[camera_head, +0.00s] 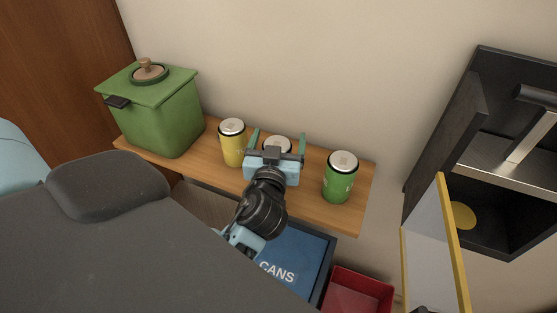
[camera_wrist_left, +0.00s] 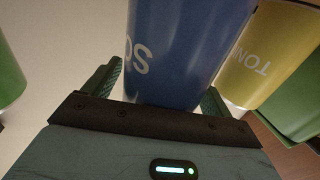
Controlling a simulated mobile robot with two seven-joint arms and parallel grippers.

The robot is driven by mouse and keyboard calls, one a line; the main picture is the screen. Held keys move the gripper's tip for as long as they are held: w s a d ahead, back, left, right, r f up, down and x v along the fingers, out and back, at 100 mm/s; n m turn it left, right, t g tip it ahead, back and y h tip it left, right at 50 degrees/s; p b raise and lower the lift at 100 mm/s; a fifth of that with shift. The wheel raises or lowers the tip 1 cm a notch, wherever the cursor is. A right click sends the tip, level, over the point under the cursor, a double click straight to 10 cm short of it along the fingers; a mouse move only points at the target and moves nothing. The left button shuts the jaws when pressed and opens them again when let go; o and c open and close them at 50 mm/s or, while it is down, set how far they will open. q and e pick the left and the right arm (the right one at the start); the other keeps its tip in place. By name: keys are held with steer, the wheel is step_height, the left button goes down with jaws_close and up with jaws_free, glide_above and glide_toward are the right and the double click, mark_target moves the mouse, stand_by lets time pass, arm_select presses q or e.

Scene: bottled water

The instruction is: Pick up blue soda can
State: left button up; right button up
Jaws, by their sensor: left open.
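The blue soda can (camera_head: 278,143) stands on the wooden shelf between a yellow can and a green can. In the head view only its silver top shows above my left gripper (camera_head: 278,135). In the left wrist view the blue can (camera_wrist_left: 185,45) fills the middle, with a green finger on each side of it. My left gripper is open, its fingers around the can. Whether either finger touches it I cannot tell. The can's lower part is hidden by the gripper in the head view. My right gripper is not in view.
The yellow can (camera_head: 232,147) stands close on the left, the green can (camera_head: 341,177) on the right. A lidded green box (camera_head: 160,115) fills the shelf's left end. Below are a blue bin (camera_head: 300,253) marked CANS and a red bin (camera_head: 358,290). A dark open cabinet (camera_head: 500,150) is at right.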

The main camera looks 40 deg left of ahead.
arm_select(q)
steer(key=shift+s+d, duration=0.1)
steer(key=shift+r, duration=0.1)
steer(key=shift+c, duration=1.1)
steer(key=c, duration=0.7)
steer(key=shift+c, duration=1.7)
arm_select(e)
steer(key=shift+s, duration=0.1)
